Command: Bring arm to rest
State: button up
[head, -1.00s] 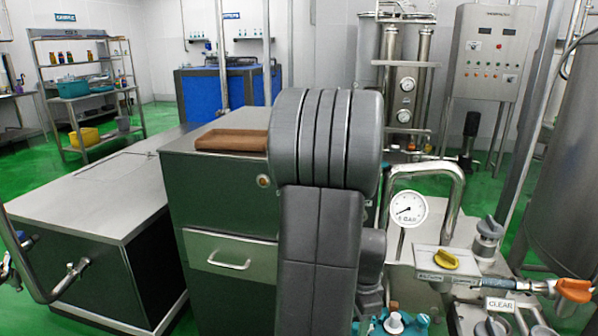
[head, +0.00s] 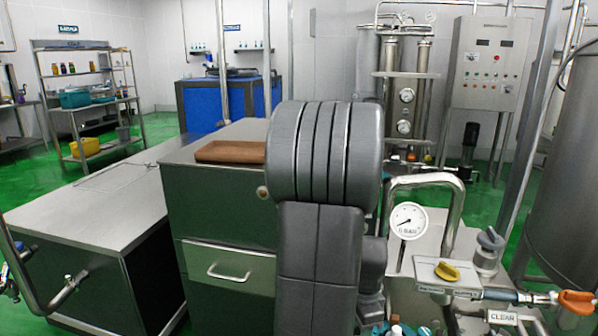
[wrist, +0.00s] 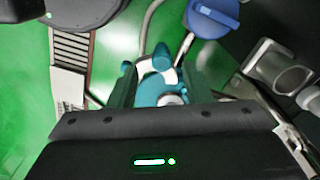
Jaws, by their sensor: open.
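My arm's grey links fill the middle of the head view. My gripper does not show clearly there. In the wrist view my gripper (wrist: 158,78) is open, with its two dark fingers apart. A teal and white part (wrist: 160,82) shows in the gap between and beyond the fingers. I cannot tell how far it is from them, and no grip on it shows. A blue round part (wrist: 212,16) shows past the fingers at the top.
A steel cabinet with a brown tray (head: 231,152) stands left of my arm. On the right are a pressure gauge (head: 407,220), a yellow valve handle (head: 447,272), an orange handle (head: 577,302) and a bent steel pipe (head: 458,195). Green floor shows beyond.

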notch_tip(320, 180, down, 4)
jog(key=shift+r+b, duration=0.1)
jog(key=shift+b, duration=0.2)
jog(key=shift+s+d+f, duration=0.1)
jog(key=shift+f, duration=0.2)
jog(key=shift+s+d+n, duration=0.3)
jog(key=shift+s+n, duration=0.05)
jog(key=shift+n, duration=0.55)
jog(key=shift+r, duration=0.1)
